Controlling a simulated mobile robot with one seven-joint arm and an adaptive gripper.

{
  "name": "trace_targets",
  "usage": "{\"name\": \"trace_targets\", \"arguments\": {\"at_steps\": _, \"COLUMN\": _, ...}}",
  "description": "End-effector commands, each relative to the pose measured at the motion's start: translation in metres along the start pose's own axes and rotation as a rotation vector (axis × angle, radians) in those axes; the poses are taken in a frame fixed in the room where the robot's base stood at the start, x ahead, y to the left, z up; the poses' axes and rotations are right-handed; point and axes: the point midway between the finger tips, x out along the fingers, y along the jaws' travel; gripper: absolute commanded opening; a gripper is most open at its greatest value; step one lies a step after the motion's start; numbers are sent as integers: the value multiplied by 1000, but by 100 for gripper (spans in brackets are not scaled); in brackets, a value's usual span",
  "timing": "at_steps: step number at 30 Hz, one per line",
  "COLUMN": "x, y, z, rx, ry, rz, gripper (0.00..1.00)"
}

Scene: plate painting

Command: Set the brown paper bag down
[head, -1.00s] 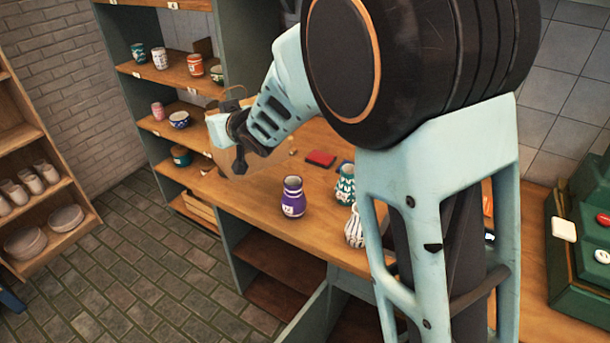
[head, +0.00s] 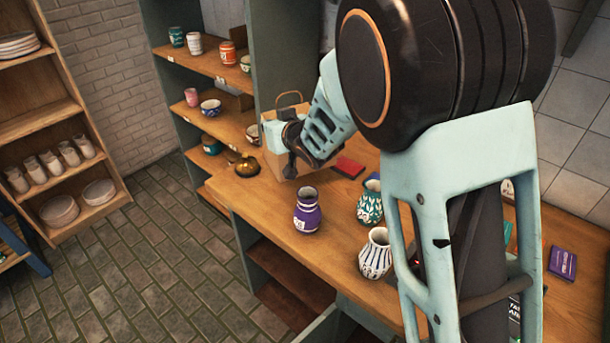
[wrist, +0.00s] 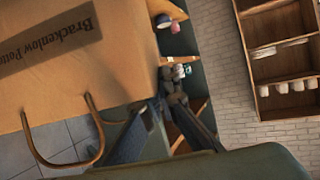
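The brown paper bag (head: 276,166) is at the far part of the wooden counter, partly hidden behind my gripper. Its looped handle stands up above it. In the wrist view the bag (wrist: 100,80) fills the upper left, with dark print and the handle below. My gripper (head: 291,162) is right at the bag's near side. In the wrist view my gripper's two dark fingers (wrist: 166,108) narrow toward each other by a corner of the bag. Whether they pinch it is unclear. The bag's base is mostly hidden, so its contact with the counter is unclear.
A purple vase (head: 307,212), a green-and-white vase (head: 369,204) and a striped vase (head: 376,256) stand on the nearer counter. A red block (head: 349,167) lies right of the bag. An amber bowl (head: 247,167) sits just left. Shelves with pots (head: 196,43) rise behind.

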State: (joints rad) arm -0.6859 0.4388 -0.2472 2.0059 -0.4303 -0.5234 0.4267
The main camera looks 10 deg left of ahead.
Motion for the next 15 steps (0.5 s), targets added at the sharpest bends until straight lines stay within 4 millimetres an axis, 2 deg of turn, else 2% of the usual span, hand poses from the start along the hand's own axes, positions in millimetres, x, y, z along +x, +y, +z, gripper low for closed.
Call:
{"name": "trace_targets", "arguments": {"at_steps": 1, "x": 4, "y": -1, "z": 11, "rx": -1, "ry": -6, "rz": -1, "gripper": 0}}
{"name": "trace_targets", "arguments": {"at_steps": 4, "x": 11, "y": 0, "z": 27, "rx": -1, "ry": -6, "rz": 0, "gripper": 0}}
{"name": "trace_targets", "arguments": {"at_steps": 11, "x": 18, "y": 0, "z": 44, "rx": -1, "ry": -2, "rz": 0, "gripper": 0}}
{"name": "trace_targets", "arguments": {"at_steps": 15, "x": 24, "y": 1, "z": 61, "rx": -2, "ry": -5, "rz": 0, "gripper": 0}}
